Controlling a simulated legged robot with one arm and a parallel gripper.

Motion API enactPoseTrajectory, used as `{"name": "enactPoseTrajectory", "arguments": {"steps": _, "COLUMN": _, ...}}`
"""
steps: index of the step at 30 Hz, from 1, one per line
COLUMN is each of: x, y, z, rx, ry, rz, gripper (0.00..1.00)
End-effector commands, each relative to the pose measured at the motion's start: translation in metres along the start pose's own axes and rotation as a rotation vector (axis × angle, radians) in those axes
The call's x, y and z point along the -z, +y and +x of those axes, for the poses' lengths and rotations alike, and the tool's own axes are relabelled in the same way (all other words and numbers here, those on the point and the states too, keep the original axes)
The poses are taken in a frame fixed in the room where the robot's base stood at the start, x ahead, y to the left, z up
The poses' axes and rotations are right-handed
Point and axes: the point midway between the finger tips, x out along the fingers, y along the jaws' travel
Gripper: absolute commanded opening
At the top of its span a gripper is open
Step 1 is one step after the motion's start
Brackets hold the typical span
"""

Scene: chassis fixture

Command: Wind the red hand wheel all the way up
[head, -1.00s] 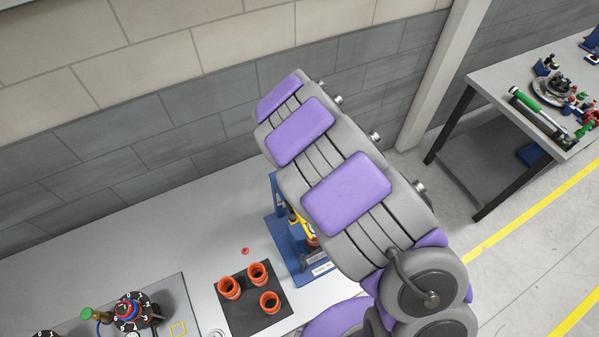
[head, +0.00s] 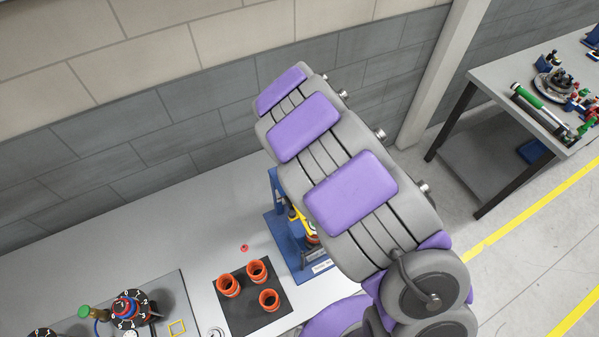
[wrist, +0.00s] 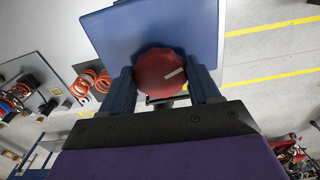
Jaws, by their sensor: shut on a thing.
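The red hand wheel (wrist: 158,72) shows in the wrist view with a pale mark on its face. It sits in front of a blue plate (wrist: 150,30) of the fixture. My gripper (wrist: 163,80) is shut on the wheel, one dark finger on each side of it. In the head view the blue fixture (head: 283,235) stands on the bench, and my arm hides the wheel and my gripper there.
Left of the fixture, several orange cups (head: 257,271) stand on a black mat (head: 245,318). A small red piece (head: 244,248) lies behind them. A numbered dial (head: 131,307) is at the lower left. Another table (head: 490,85) stands at the right. The back of the bench is clear.

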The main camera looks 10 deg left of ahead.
Motion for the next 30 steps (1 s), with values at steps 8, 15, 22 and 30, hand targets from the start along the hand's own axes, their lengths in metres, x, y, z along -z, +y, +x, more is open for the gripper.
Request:
{"name": "enactPoseTrajectory", "arguments": {"steps": 8, "x": -0.0010, "y": 0.0005, "z": 0.0008, "rx": -0.001, "ry": -0.004, "rz": -0.251, "gripper": 0.27}}
{"name": "enactPoseTrajectory", "arguments": {"steps": 15, "x": -0.0014, "y": 0.0001, "z": 0.0008, "rx": 0.001, "ry": -0.006, "rz": -0.473, "gripper": 0.27}}
{"name": "enactPoseTrajectory", "arguments": {"steps": 22, "x": -0.0019, "y": -0.0006, "z": 0.0011, "rx": 0.002, "ry": -0.007, "rz": -0.684, "gripper": 0.27}}
{"name": "enactPoseTrajectory", "arguments": {"steps": 30, "x": -0.0019, "y": -0.0011, "z": 0.0014, "rx": 0.001, "ry": -0.006, "rz": -0.934, "gripper": 0.27}}
